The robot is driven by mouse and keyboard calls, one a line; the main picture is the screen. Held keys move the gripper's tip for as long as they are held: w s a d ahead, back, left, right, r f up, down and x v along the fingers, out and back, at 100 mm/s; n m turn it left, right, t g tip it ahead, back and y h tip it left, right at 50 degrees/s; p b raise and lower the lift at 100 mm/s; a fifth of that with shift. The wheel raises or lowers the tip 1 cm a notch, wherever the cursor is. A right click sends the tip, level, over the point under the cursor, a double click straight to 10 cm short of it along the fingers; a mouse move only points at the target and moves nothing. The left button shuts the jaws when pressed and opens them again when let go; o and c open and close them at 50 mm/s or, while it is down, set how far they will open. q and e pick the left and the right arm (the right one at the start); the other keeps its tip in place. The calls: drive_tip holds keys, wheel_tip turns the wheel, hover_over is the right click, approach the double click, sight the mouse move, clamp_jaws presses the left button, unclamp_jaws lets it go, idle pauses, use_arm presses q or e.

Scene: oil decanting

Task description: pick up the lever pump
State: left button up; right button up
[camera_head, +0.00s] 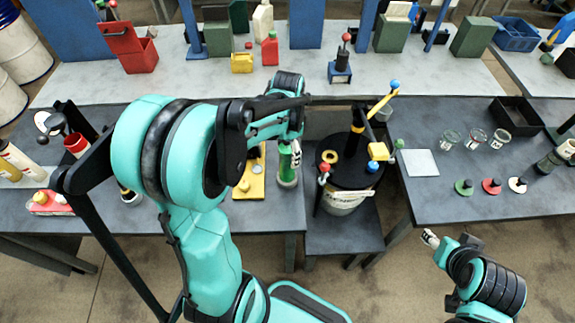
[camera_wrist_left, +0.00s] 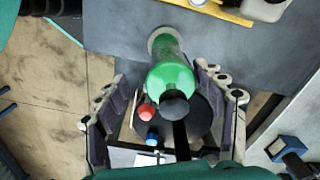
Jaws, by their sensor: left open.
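The lever pump appears to be the green cylinder (camera_head: 287,168) standing upright at the right end of the left table. In the left wrist view the green body (camera_wrist_left: 173,70) has a black rounded top and a pale base. My left gripper (camera_head: 294,152) is over it. In the left wrist view my left gripper (camera_wrist_left: 165,100) is open, with one finger on each side of the green body and gaps visible. I cannot tell whether either finger touches it. My right gripper (camera_head: 432,239) is low at the right, away from the pump; its jaws are too small to read.
A black-lidded drum (camera_head: 347,192) with coloured knobs and a yellow lever (camera_head: 381,103) stands close right of the pump. A yellow board (camera_head: 250,185) lies to its left. The right table holds glasses (camera_head: 473,138) and a white sheet (camera_head: 421,163).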

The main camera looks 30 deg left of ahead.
sight(287, 164)
use_arm(q)
drive_tip(key=shift+w+f, duration=0.2)
drive_tip(key=shift+f, duration=0.6)
drive_tip(key=f+b, duration=0.1)
drive_tip(key=f, duration=0.4)
drive_tip(key=f+b, duration=0.1)
drive_tip(key=f, duration=0.1)
drive_tip(key=shift+w+a+f+b, duration=0.15)
drive_tip(key=shift+w+a+b, duration=0.15)
drive_tip(key=shift+a, duration=0.1)
drive_tip(key=shift+s, duration=0.1)
use_arm(e)
drive_tip(key=f, duration=0.3)
drive_tip(key=shift+w+f, duration=0.15)
drive_tip(key=shift+w, duration=0.05)
use_arm(q)
clamp_jaws()
